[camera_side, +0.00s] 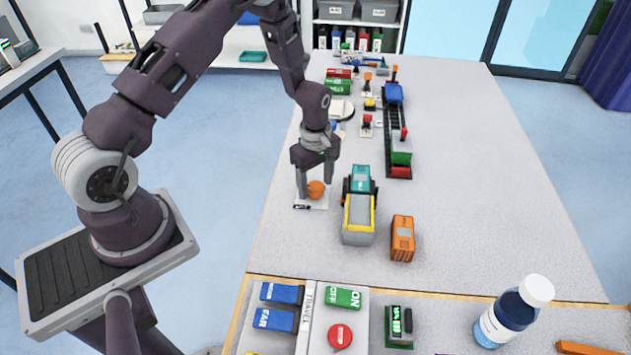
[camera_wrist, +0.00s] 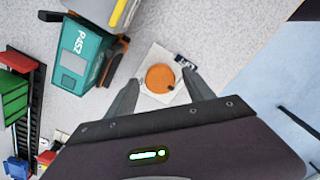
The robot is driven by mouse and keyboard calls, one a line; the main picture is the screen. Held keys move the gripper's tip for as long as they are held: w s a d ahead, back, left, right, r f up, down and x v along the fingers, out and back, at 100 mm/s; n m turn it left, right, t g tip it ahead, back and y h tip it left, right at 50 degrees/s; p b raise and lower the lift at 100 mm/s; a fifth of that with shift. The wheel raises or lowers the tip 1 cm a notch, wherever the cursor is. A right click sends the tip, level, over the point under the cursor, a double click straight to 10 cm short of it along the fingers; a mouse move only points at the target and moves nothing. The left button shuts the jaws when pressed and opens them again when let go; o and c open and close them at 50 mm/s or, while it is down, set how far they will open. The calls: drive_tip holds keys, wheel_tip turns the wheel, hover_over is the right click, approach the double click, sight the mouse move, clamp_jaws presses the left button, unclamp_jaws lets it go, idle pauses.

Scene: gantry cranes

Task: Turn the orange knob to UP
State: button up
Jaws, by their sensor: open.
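The orange knob (camera_side: 316,189) is round and sits on a small white plate (camera_side: 322,205) on the grey table. In the wrist view the knob (camera_wrist: 160,78) lies between and just beyond my two fingertips, with a small dark mark near its lower right edge. A dark label (camera_wrist: 185,61) is at the plate's corner; its text is too small to read. My gripper (camera_side: 316,184) is open above the knob, fingers pointing down on either side. In the wrist view the gripper (camera_wrist: 162,85) holds nothing. I cannot tell whether the fingers touch the knob.
A teal and yellow truck (camera_side: 359,210) stands close to the right of the knob, with an orange container (camera_side: 402,238) beyond it. A long crane track (camera_side: 395,120) lies further back. A button panel (camera_side: 340,337) and a bottle (camera_side: 513,312) are in front. The table's right side is clear.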

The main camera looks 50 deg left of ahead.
drive_tip(key=shift+c, duration=0.4)
clamp_jaws()
drive_tip(key=m, duration=1.8)
drive_tip(key=shift+m, duration=0.3)
drive_tip(key=m, duration=0.5)
drive_tip(key=shift+m, duration=0.3)
